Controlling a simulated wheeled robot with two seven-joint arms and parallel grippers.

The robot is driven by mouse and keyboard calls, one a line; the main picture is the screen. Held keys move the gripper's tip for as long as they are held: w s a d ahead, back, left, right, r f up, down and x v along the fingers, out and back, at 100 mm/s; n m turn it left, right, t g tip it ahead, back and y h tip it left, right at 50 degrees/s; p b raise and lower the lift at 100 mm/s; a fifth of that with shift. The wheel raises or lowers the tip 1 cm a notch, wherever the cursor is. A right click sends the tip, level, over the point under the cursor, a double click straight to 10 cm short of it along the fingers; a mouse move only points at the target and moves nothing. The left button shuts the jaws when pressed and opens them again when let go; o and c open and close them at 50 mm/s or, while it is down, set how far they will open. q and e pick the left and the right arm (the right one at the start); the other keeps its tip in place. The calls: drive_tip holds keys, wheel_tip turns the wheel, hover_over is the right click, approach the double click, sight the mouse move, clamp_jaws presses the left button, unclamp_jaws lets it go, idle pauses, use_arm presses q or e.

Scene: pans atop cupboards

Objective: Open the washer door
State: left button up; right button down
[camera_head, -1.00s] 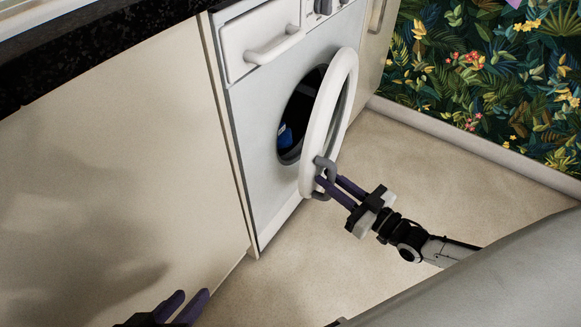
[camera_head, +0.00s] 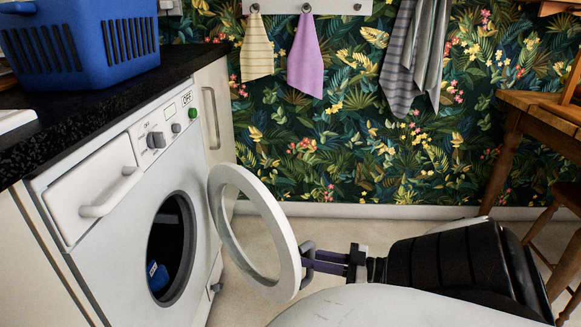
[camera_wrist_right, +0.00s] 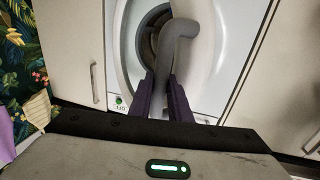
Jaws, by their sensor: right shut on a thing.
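The white washer (camera_head: 118,228) stands at the left under a dark worktop. Its round door (camera_head: 288,256) is swung well away from the front, and the dark drum opening (camera_head: 178,240) is exposed. My right gripper (camera_head: 312,260) is shut on the grey door handle (camera_head: 307,247) at the ring's outer edge. In the right wrist view the curved handle (camera_wrist_right: 180,42) rises from between the purple fingers (camera_wrist_right: 165,88). The washer front is behind it. My left gripper is not in view.
A blue item (camera_head: 157,276) lies inside the drum. A blue basket (camera_head: 85,45) sits on the worktop (camera_head: 60,120). A wooden table (camera_head: 512,125) stands at the right. Cloths hang on the patterned wall (camera_head: 340,150). Some floor shows beyond the door.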

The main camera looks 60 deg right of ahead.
drive_tip(key=shift+w+d+r, duration=0.1)
drive_tip(key=shift+w+d, duration=0.05)
drive_tip(key=shift+d, duration=0.35)
drive_tip(key=c, duration=2)
unclamp_jaws()
drive_tip(key=shift+w, duration=0.1)
drive_tip(key=shift+a, duration=0.1)
drive_tip(key=s, duration=0.3)
drive_tip(key=s+d, duration=0.1)
drive_tip(key=s, duration=0.6)
drive_tip(key=shift+s+d, duration=0.25)
drive_tip(key=shift+d, duration=0.15)
